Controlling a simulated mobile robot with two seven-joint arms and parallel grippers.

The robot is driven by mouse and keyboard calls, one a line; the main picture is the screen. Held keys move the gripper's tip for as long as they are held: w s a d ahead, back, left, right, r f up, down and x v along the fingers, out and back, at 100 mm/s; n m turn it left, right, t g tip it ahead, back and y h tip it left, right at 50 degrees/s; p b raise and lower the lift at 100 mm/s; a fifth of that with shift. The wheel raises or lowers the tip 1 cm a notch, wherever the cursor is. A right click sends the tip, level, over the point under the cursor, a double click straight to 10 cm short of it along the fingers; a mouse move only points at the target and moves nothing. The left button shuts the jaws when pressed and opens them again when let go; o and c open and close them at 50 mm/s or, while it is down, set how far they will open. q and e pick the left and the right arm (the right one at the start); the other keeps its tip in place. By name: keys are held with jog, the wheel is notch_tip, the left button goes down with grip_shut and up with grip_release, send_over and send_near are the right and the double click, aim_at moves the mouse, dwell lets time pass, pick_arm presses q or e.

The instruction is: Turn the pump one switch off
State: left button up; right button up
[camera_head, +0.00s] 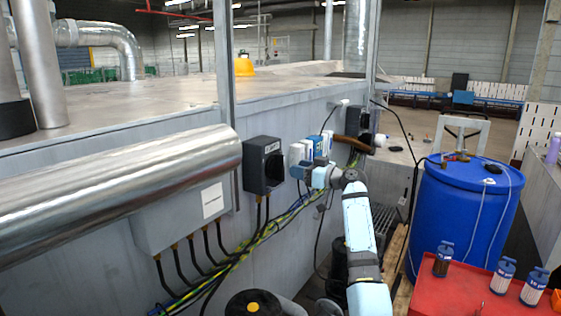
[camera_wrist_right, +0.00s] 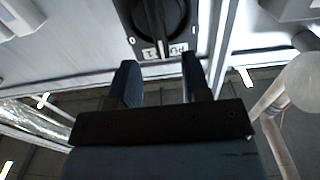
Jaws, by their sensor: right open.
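My right arm rises from the lower right in the head view, and its gripper (camera_head: 308,158) is in front of the grey metal wall. In the right wrist view the two dark fingers (camera_wrist_right: 158,72) are apart with nothing between them. Beyond their tips is a black round switch (camera_wrist_right: 163,18) with a raised bar, on a plate with a small white label. The label is partly covered, and I cannot read it fully. In the head view a black labelled box (camera_head: 256,168) is on the wall left of the gripper. My left gripper is not in view.
A large shiny pipe (camera_head: 120,185) and a grey cable box (camera_head: 180,218) are at the left. Cables (camera_head: 245,250) run along the wall below. A blue drum (camera_head: 465,215) and a red cart top (camera_head: 460,295) with several bottles stand at the right.

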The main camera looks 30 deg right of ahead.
aim_at(284, 165)
jog(key=p+x, duration=0.1)
jog(key=x, duration=0.6)
jog(key=shift+w+p, duration=0.1)
jog(key=shift+p, duration=0.25)
grip_shut()
